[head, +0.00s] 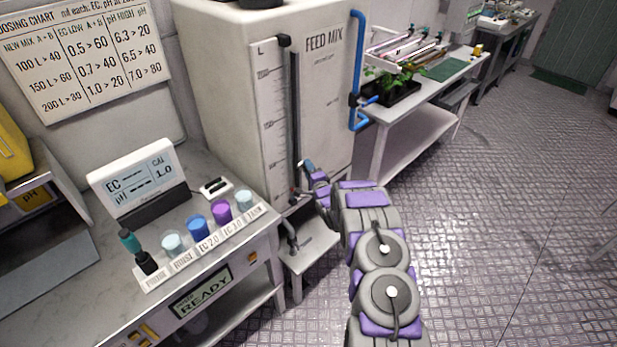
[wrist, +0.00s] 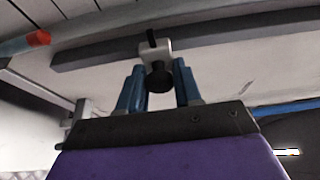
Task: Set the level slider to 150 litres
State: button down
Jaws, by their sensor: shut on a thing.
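The FEED MIX tank (head: 325,85) stands at the centre of the head view, with a printed level scale (head: 268,120) whose numbers are too small to read surely. A dark vertical rail (head: 294,110) runs beside the scale. My gripper (head: 307,168) is at the lower part of this rail and hides part of it. In the wrist view, my gripper's blue fingers (wrist: 158,88) are closed around the black knob (wrist: 158,76) of the level slider. The slider's grey metal bracket (wrist: 155,48) sits on the dark rail (wrist: 210,30).
A bench with an EC/pH meter (head: 135,180) and a row of coloured cups (head: 197,228) stands at the left. A blue pipe (head: 357,70) runs down the tank's right side. A plant tray (head: 395,90) is on the table behind. The floor (head: 500,200) at the right is clear.

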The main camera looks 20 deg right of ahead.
notch_tip(320, 180, up, 23)
jog(key=p, duration=0.9)
jog(key=shift+p, duration=0.3)
jog(key=c, duration=0.9)
grip_release()
jog(key=s, duration=1.7)
jog(key=shift+s+a+p, duration=0.1)
jog(key=shift+a+p, duration=0.2)
